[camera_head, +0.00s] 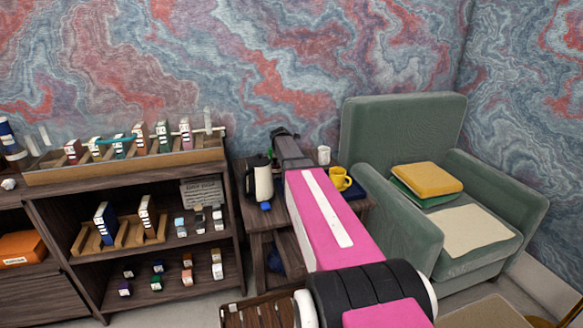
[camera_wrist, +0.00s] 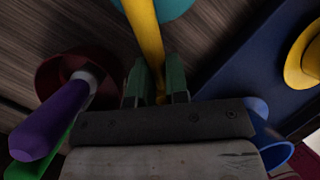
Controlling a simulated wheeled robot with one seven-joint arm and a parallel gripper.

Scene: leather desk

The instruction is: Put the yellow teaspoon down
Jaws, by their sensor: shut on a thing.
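In the wrist view my gripper (camera_wrist: 157,84) is shut on the yellow teaspoon (camera_wrist: 146,35). The yellow shaft runs from between the green fingertips up to the top edge of the view. Its far end is cut off near a teal round thing (camera_wrist: 165,8), and I cannot tell whether they touch. In the head view my arm reaches over the small dark wooden table (camera_head: 257,222), and the gripper's dark end shows beyond the pink link. The teaspoon is not discernible there.
A purple-handled thing (camera_wrist: 50,120) lies over a dark red round thing (camera_wrist: 52,69) left of the gripper. A blue cup-like thing (camera_wrist: 268,140) is close at right. A yellow mug (camera_head: 340,179) stands on a dark blue mat (camera_head: 358,190). A kettle (camera_head: 262,180) stands left of my arm.

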